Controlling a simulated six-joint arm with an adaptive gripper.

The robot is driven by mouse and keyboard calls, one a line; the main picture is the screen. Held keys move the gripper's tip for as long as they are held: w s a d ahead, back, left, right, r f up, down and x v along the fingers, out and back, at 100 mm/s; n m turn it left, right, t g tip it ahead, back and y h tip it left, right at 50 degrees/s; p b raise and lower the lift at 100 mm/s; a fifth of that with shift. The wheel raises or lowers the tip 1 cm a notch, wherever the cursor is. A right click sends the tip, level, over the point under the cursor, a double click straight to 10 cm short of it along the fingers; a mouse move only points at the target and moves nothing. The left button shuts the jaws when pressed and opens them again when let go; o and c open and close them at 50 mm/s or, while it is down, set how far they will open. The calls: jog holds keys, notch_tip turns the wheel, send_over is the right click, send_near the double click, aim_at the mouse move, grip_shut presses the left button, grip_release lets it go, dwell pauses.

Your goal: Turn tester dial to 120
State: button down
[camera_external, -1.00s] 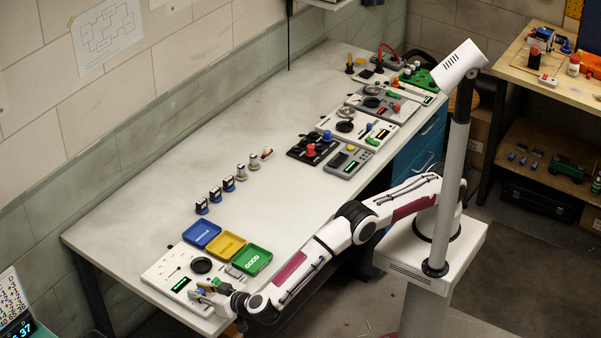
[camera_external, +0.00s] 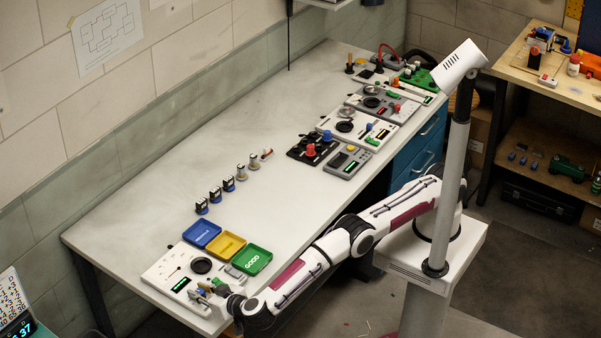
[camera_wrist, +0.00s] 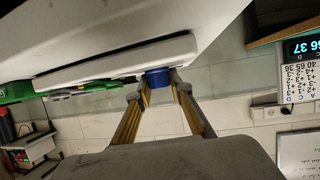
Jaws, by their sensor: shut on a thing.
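The white tester panel (camera_external: 164,272) lies at the near left end of the bench, with a small green-lit display (camera_external: 181,284) whose digits are too small to read. My gripper (camera_external: 205,292) is low over the panel's near right corner. In the wrist view, my gripper (camera_wrist: 156,86) has its two fingers on either side of a blue knob (camera_wrist: 157,77) at the edge of a white panel (camera_wrist: 100,72), shut on it. The knob's pointer and scale are hidden. In the external view my fingers cover the knob.
Blue (camera_external: 202,234), yellow (camera_external: 226,246) and green (camera_external: 252,260) trays sit just behind the tester. A black round pad (camera_external: 202,266) is on the panel. Several small stamp-like parts (camera_external: 228,183) stand farther back. More devices (camera_external: 345,160) fill the far right. The bench's middle is clear.

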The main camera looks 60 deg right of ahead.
jog(key=c, duration=1.8)
grip_release()
jog(key=shift+s, duration=0.1)
jog(key=shift+v, duration=5.95)
